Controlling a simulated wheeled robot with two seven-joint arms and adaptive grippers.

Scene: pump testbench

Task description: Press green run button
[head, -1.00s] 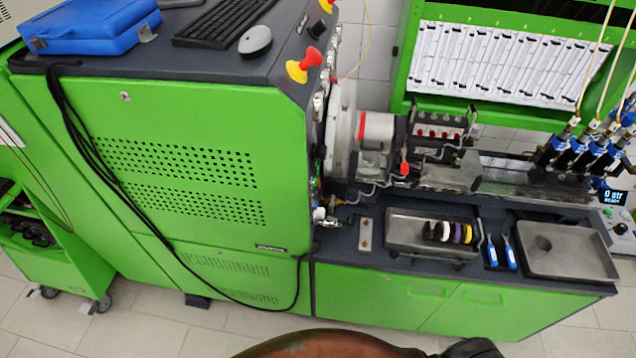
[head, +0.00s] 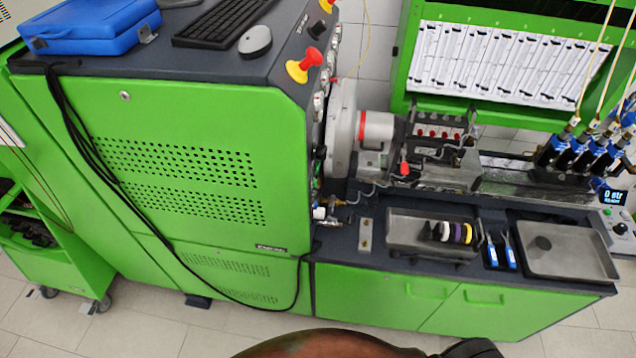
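A small control box (head: 619,240) stands at the right edge. It carries a dark display (head: 613,198) that reads "0 str" with a smaller line below that looks like "READY". Its face has a dark round knob (head: 620,229) and a small control (head: 607,213) beside it. Neither of my grippers is in view.
A red-and-yellow mushroom knob (head: 304,65) stands on the machine's top edge. A keyboard (head: 222,20), mouse (head: 255,42) and blue case (head: 90,25) lie on top. Trays (head: 565,262) and blue-handled tools (head: 500,250) lie on the lower bench. Open floor shows at bottom left.

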